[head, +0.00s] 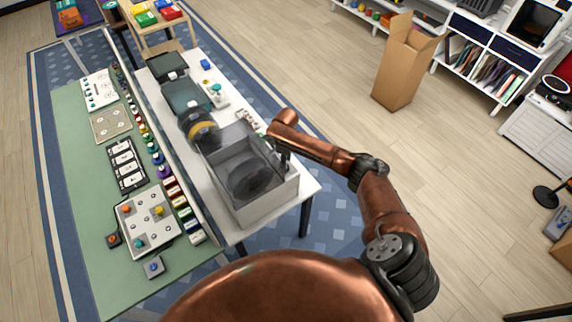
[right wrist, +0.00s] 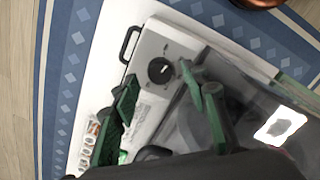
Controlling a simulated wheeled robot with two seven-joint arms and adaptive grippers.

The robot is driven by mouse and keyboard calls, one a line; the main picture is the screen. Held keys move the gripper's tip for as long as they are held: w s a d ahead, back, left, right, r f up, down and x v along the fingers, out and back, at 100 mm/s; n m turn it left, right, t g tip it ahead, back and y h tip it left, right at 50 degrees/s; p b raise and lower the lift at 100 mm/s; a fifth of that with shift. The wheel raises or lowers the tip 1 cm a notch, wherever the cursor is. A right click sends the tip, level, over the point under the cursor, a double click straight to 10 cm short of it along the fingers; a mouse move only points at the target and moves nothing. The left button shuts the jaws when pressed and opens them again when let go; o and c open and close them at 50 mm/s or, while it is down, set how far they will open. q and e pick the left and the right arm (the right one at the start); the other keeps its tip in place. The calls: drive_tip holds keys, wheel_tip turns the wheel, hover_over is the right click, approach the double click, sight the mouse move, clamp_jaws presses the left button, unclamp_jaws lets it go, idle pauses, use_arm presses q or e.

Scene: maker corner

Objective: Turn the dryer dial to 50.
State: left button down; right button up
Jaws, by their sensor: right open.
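The dryer (head: 266,207) is a pale grey box with a clear smoky lid and a dark round spool-like thing inside, at the near end of the white table. Its black round dial (right wrist: 160,70) sits on the light grey panel (right wrist: 182,44) in the right wrist view; the scale marks are too small to read. The dial cannot be made out in the head view. My right gripper (head: 284,158) is at the dryer's right side. My left gripper is out of view.
The white table (head: 226,222) also holds a yellow-and-black spool (head: 201,130) and dark-lidded bins (head: 187,95). A green mat (head: 85,215) with boards and small coloured parts lies left.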

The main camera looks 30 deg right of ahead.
wheel_tip(320, 180, up, 10)
idle(0.3)
idle(0.5)
